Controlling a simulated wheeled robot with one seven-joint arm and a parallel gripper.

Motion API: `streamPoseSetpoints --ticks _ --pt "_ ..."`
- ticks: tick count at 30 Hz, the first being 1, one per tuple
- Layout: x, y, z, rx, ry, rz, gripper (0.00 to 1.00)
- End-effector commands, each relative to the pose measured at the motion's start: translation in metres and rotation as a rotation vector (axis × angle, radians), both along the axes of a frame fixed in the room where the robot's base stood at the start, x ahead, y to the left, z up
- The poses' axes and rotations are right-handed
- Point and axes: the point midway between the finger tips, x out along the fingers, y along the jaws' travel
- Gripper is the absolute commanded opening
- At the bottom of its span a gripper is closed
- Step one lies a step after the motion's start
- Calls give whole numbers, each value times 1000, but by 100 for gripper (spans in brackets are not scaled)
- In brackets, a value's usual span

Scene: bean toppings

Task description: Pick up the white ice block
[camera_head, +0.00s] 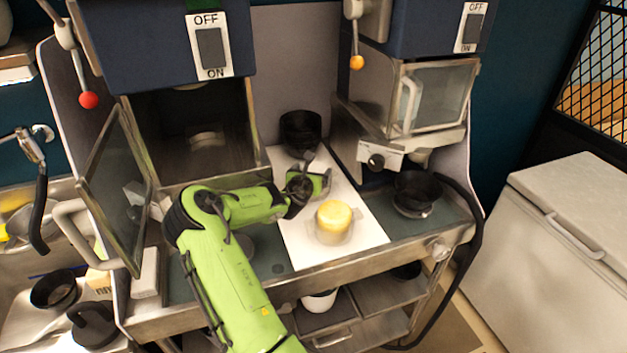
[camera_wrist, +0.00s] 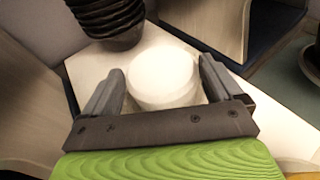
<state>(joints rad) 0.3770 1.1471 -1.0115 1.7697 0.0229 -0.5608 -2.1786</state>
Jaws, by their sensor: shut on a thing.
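The white ice block (camera_wrist: 163,76) is a pale round cylinder, seen in the wrist view. My gripper (camera_wrist: 161,82) has one dark finger on each side of it and is shut on it. The block is over or on the white board; I cannot tell whether it touches the board. In the head view my gripper (camera_head: 308,162) is at the back part of the board, and the block is hidden behind it.
A yellow-topped cylinder (camera_head: 334,216) stands on the white board (camera_head: 300,243) in front of my gripper. Black bowls (camera_head: 301,130) are stacked just behind it. Another dark bowl (camera_head: 417,188) is at right. An open glass door (camera_head: 113,190) stands at left.

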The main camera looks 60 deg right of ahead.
Motion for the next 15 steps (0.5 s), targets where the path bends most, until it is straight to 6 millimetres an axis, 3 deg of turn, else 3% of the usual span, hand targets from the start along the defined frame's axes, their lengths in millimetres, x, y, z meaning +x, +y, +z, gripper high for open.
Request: streamPoseSetpoints --ticks 8,15 --pt "0 0 10 4 -3 -2 40" --pt "0 0 61 -1 -5 -1 40"
